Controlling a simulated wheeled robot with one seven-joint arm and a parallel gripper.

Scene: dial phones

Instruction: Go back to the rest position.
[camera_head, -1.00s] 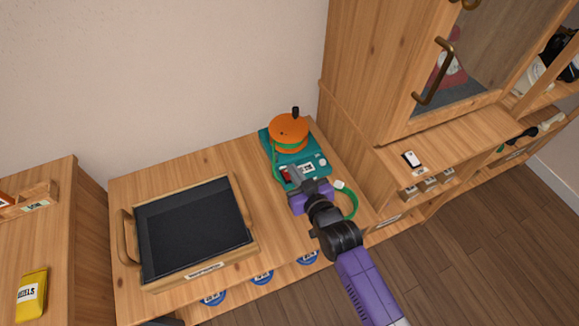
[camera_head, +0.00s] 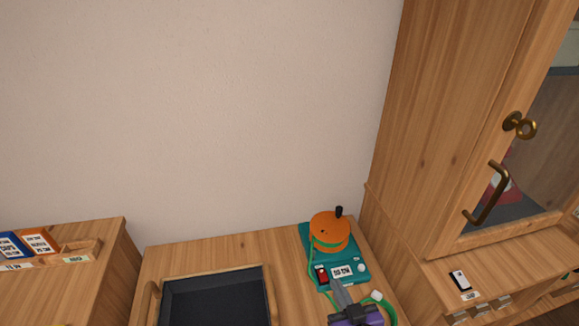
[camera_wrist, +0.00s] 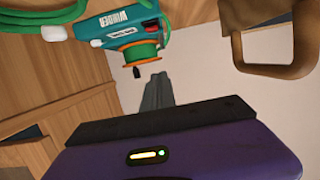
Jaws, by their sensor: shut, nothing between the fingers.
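My gripper (camera_head: 342,296) is at the bottom of the head view, just in front of a teal winder (camera_head: 352,270) with an orange drum (camera_head: 330,232) and a black knob on top. Its fingers are together with nothing between them. In the wrist view the closed fingers (camera_wrist: 155,92) point toward the winder (camera_wrist: 110,20), which appears upside down, and look apart from it. A green cord (camera_head: 388,308) with a white end lies beside the gripper. Most of my arm is outside the head view.
A black-lined wooden tray (camera_head: 215,298) sits left of the winder on the wooden counter (camera_head: 290,265). A tall cabinet (camera_head: 440,130) with a brass handle stands close on the right. A small black-and-white device (camera_head: 460,280) lies on its ledge. The wall area above the counter is clear.

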